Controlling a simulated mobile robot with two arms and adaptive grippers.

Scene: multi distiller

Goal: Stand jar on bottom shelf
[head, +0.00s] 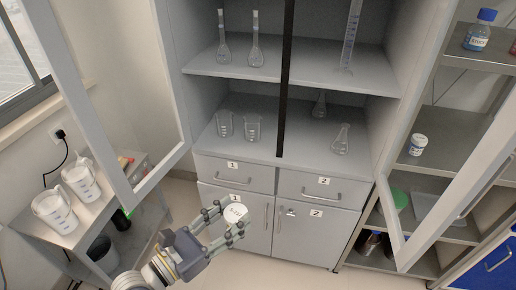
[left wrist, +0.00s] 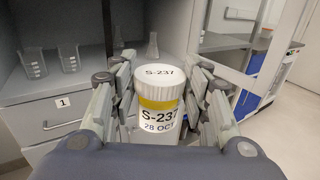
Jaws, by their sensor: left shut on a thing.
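A small white jar (head: 235,212) with a white lid is in my left gripper (head: 226,217), in front of the lower cabinet doors. In the left wrist view the jar (left wrist: 158,105) stands upright between the fingers and shows a yellow band and the label S-237. My left gripper (left wrist: 160,95) is shut on it. The bottom shelf of the open cabinet (head: 270,148) is above and behind the gripper in the head view. My right gripper is not in view.
Two beakers (head: 238,126) stand at the left of the bottom shelf, with flasks (head: 340,140) at the right. A black post (head: 285,80) divides the front. Open glass doors flank the cabinet. Left, a side table holds white jugs (head: 56,211); right, a shelf rack holds bottles (head: 480,30).

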